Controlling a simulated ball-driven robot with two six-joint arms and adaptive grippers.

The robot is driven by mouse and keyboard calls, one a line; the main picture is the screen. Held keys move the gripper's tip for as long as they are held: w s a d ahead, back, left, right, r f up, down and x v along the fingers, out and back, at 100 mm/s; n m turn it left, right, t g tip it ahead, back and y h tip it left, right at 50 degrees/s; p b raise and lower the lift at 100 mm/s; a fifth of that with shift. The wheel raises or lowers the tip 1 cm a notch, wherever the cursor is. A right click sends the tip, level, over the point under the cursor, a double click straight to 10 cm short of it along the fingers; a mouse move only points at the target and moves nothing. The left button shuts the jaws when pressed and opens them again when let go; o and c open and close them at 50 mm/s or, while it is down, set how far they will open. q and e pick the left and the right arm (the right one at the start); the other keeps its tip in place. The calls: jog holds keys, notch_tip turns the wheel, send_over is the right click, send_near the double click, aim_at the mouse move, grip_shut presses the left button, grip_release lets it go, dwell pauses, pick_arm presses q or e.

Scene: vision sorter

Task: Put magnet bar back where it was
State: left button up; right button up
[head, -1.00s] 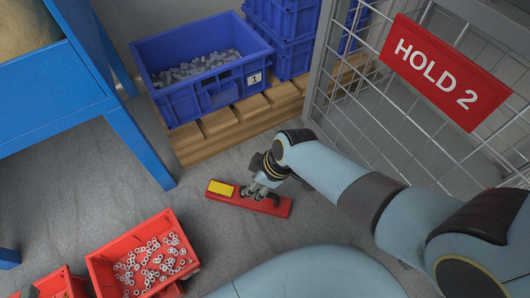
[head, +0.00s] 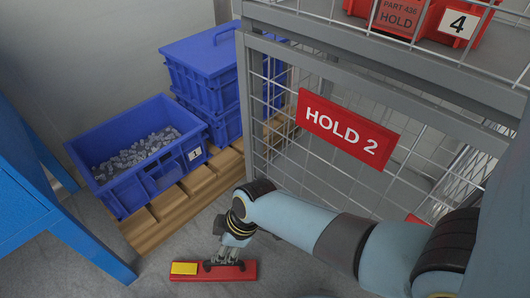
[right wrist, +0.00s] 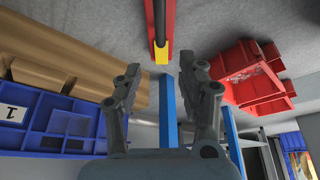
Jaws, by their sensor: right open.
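The magnet bar (head: 247,271), red with a yellow patch at its left part and a dark handle on top, lies on the floor in the lower middle of the head view. In the right wrist view it (right wrist: 171,18) runs lengthwise at the top, in line with the gap between the fingers. My right gripper (head: 222,260) is just above the bar at its handle, fingers pointing down. In the right wrist view the gripper (right wrist: 160,70) is open with nothing between the fingers. Whether a finger touches the handle cannot be told. My left gripper is not in view.
A blue crate (head: 126,186) of grey parts stands on a wooden pallet (head: 165,222) behind the bar. A mesh cage (head: 283,165) with a red HOLD 2 sign (head: 347,127) stands at right. A blue table (head: 40,225) is at left. Red bins (right wrist: 255,75) show in the wrist view.

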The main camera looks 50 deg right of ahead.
jog(key=s+d+r+m+t+h, duration=0.1)
jog(key=s+d+r+m, duration=0.1)
jog(key=r, duration=0.4)
jog(key=s+d+r+m+t+h, duration=0.1)
jog(key=s+d+r+m+t, duration=0.1)
jog(key=s+r, duration=0.4)
jog(key=s+d+r+m+t+h, duration=0.1)
jog(key=s+d+r+m, duration=0.3)
jog(key=r, duration=0.4)
jog(key=shift+s+d+r, duration=0.25)
jog(key=shift+s+d, duration=0.15)
jog(key=shift+d, duration=0.35)
